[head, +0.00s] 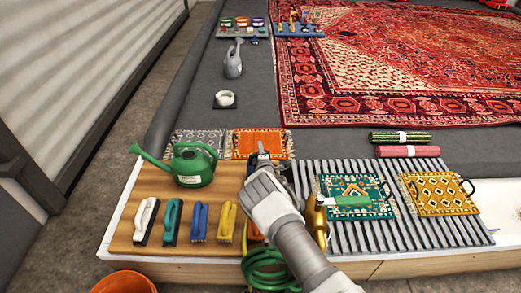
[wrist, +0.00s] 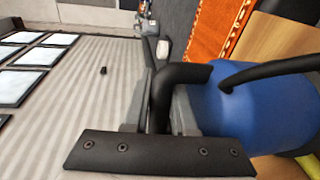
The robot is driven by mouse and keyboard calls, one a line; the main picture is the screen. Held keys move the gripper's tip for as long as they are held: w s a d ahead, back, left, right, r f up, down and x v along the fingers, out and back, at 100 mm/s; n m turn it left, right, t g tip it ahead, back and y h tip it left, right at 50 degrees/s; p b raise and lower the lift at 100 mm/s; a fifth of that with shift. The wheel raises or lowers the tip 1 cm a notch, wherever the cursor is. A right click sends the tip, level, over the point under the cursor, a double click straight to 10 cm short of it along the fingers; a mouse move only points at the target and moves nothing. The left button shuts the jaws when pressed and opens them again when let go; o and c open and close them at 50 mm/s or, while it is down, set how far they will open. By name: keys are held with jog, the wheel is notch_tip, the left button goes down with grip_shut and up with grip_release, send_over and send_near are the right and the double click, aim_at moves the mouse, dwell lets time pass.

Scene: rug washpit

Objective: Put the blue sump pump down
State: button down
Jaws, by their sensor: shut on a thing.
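The blue sump pump (wrist: 240,115) fills the right of the wrist view, a blue body with a black handle. My gripper (wrist: 163,88) is shut on the black handle. In the head view my gripper (head: 263,150) is over the wooden board, near the orange mat. There my arm hides most of the pump, so I cannot tell whether its base touches the board.
The wooden board (head: 148,228) holds a green watering can (head: 192,166) and several brushes left of my arm. A green hose (head: 268,272) coils in front. Grey floor lies beyond.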

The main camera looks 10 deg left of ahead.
jog(key=c, duration=0.7)
grip_release()
jog(key=shift+s+r+p, duration=0.1)
jog(key=shift+r+p, duration=0.1)
jog(key=shift+p, duration=0.15)
jog(key=shift+s+d, duration=0.15)
jog(key=shift+s, duration=0.15)
jog(key=p+v, duration=0.4)
jog(key=v, duration=0.7)
jog(key=shift+s+d+p, duration=0.1)
jog(key=shift+p, duration=0.2)
